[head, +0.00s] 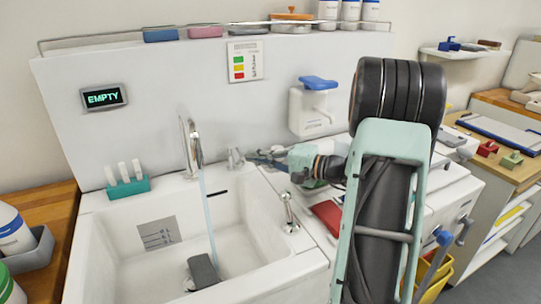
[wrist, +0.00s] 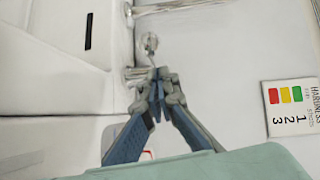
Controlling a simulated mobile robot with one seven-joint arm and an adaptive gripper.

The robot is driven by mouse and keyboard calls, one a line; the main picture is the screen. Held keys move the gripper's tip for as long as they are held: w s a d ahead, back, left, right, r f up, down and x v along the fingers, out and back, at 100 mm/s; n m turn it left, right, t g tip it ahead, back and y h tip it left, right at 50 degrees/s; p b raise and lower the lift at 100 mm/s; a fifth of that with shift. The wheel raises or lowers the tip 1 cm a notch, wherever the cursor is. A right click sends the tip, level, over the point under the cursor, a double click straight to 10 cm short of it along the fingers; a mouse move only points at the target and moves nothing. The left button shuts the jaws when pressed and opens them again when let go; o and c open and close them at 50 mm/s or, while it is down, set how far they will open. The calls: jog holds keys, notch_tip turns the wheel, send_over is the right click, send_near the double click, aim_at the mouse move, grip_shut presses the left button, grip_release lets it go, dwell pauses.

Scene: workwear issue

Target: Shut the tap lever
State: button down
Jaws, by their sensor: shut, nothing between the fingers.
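The chrome tap spout (head: 192,148) stands at the back of the white sink (head: 95,262), and a stream of water (head: 209,212) runs from it into the basin. The small chrome tap lever (head: 236,158) is on the back ledge, right of the spout. My gripper (head: 254,156) is just right of the lever, reaching in from the right with its fingers shut and empty. In the wrist view, chrome lever parts (wrist: 149,42) show just beyond the fingertips (wrist: 157,76). I cannot tell whether the fingers touch them.
A grey block (head: 203,270) lies in the basin. A chrome fitting (head: 289,212) stands on the sink's right rim. A teal holder (head: 128,188) is on the left ledge, and a white dispenser (head: 311,112) with a blue top is on the splashback. A display (head: 104,97) reads EMPTY.

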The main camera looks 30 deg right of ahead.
jog(key=shift+w+a+f, duration=0.1)
jog(key=shift+a+f, duration=0.05)
jog(key=shift+a, duration=0.3)
jog(key=h+b, duration=0.1)
jog(key=b, duration=0.1)
jog(key=a+m+t+b, duration=0.1)
jog(key=b, duration=0.1)
jog(key=shift+s+a+f+h, duration=0.2)
jog(key=shift+a+f+h, duration=0.1)
jog(key=shift+h, duration=0.1)
jog(key=shift+a+r+m+b, duration=0.25)
jog(key=shift+a+m+b, duration=0.1)
jog(key=shift+b, duration=0.3)
jog(key=shift+d+r, duration=0.1)
